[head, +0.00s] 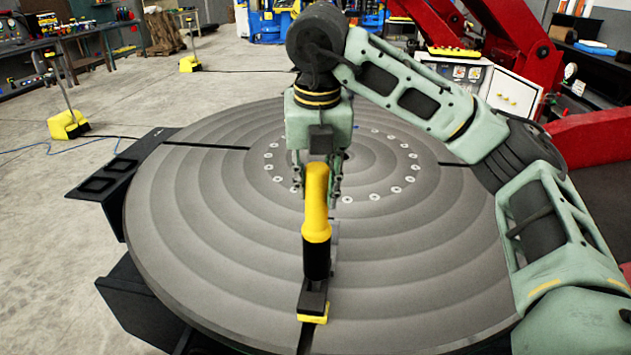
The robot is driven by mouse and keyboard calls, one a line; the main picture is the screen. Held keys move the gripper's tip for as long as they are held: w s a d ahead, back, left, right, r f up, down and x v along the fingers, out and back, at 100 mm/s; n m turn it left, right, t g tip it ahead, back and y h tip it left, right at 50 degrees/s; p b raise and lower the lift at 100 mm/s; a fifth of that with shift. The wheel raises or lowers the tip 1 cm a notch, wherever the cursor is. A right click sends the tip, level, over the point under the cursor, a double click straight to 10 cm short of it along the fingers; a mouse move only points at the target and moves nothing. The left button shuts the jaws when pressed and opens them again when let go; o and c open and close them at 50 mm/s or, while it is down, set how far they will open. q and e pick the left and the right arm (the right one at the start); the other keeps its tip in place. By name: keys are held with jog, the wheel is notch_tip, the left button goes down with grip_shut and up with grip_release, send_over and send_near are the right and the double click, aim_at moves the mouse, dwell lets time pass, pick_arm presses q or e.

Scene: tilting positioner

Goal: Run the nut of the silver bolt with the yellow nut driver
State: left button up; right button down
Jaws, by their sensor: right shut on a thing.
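The nut driver (316,222) has a yellow handle and a black lower part. It stands upright near the front of the round grey table. My right gripper (317,192) comes down from above, with its fingers on either side of the upper handle, shut on it. The driver's lower end meets or hides part of a black block with a yellow base (313,319); I cannot tell whether they touch. A small pale bit shows just right of the driver, too small to identify. I cannot make out the silver bolt or its nut. My left gripper is not in view.
The large round table (220,245) has concentric rings, slots and a circle of small pale discs near its middle. Its left side is bare. A black bracket (115,172) juts out at the left. Red machinery (515,45) and a white cabinet (512,95) stand behind right.

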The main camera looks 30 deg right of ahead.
aim_at(315, 165)
jog(key=shift+f+b, duration=0.55)
jog(key=shift+f, duration=0.1)
dwell(0.9)
jog(key=shift+s+f, duration=0.15)
jog(key=shift+f, duration=0.1)
dwell(1.1)
jog(key=r+p, duration=0.6)
jog(key=r, duration=0.1)
jog(key=shift+w+r+p, duration=0.2)
jog(key=shift+r+p, duration=0.1)
jog(key=shift+p, duration=0.05)
jog(key=shift+r+p, duration=0.95)
jog(key=shift+r, duration=0.15)
jog(key=shift+f, duration=0.1)
